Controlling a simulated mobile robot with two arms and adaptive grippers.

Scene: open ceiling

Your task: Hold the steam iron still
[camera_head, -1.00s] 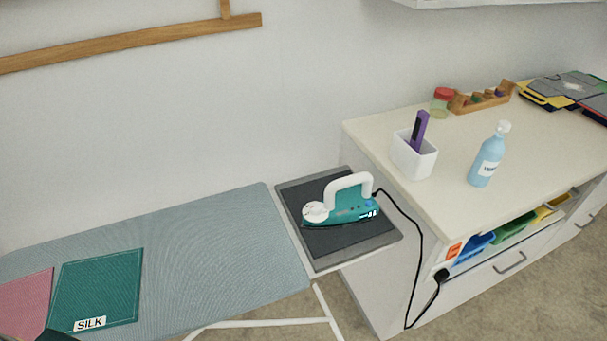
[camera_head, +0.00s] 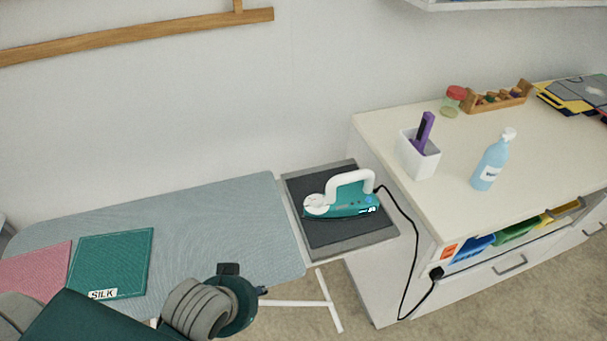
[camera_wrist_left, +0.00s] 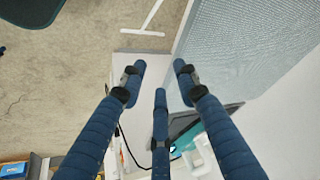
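The teal and white steam iron (camera_head: 345,203) rests on the dark pad (camera_head: 340,236) at the right end of the ironing board. Its white handle is on top and its black cord runs off to the right. My left arm comes in at the lower left, over the board's front edge. A bit of my left gripper (camera_head: 262,291) shows, apart from the iron. In the left wrist view, my left gripper (camera_wrist_left: 159,76) has its blue fingers spread, with nothing between them. The iron (camera_wrist_left: 183,124) shows there partly hidden behind the fingers. My right gripper is out of view.
The ironing board (camera_head: 215,215) carries a green SILK cloth (camera_head: 112,262) and a pink cloth (camera_head: 38,270). The cabinet (camera_head: 380,290) right of the pad carries a white cup (camera_head: 419,160) and a blue bottle (camera_head: 490,163). The cord (camera_head: 413,262) hangs before it.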

